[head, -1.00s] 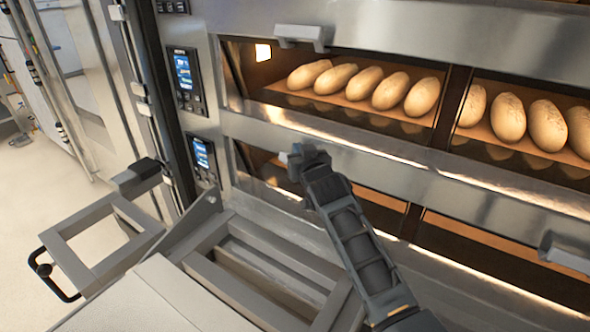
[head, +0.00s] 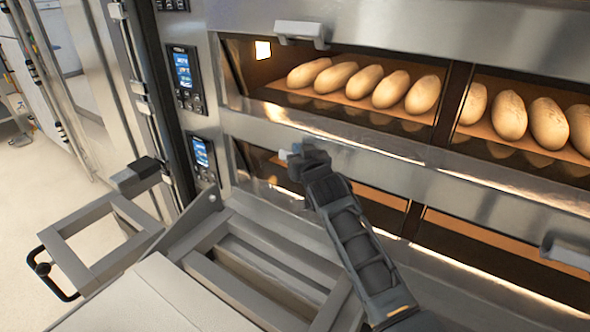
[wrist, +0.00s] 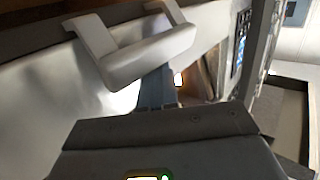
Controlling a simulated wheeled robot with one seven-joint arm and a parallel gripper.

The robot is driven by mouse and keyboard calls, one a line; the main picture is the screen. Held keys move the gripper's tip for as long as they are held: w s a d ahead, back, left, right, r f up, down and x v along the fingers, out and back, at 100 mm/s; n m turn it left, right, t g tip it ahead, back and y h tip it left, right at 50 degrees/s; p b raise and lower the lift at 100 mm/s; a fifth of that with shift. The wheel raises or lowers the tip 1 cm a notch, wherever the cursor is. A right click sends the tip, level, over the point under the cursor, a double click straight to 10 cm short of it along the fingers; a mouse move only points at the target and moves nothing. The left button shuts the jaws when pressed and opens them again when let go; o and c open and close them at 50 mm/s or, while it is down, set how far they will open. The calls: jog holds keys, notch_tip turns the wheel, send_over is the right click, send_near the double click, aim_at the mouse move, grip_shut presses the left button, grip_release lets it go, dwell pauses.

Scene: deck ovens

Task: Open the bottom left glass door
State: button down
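The bottom left glass door (head: 375,204) is the left pane of the lower oven deck, below the loaves. It looks shut, with an orange-lit chamber behind it. My gripper (head: 290,154) is at the upper left of this door and hides most of its handle in the head view. In the wrist view, a pale metal bar handle (wrist: 150,57) crosses just beyond my gripper (wrist: 157,88). A grey-blue finger reaches up to the bar and is partly hidden by it. I cannot tell whether the fingers are closed around the bar or only beside it.
The upper deck holds several loaves (head: 370,85) behind glass, with its own handle (head: 300,31). Control panels (head: 202,153) line the oven's left side. Another handle (head: 566,251) is on the lower deck at right. A metal frame (head: 100,240) stands at lower left.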

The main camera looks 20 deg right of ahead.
jog(key=shift+s+f+b, duration=0.1)
jog(key=shift+f+b, duration=1.4)
jog(key=shift+f, duration=0.6)
jog(key=shift+s+a+r+p, duration=0.1)
jog(key=shift+s+r+p, duration=0.25)
jog(key=shift+p, duration=0.1)
jog(key=s+r+p, duration=0.1)
jog(key=s+p, duration=0.3)
jog(key=s, duration=0.2)
jog(key=shift+a+r, duration=0.3)
jog(key=shift+s, duration=0.1)
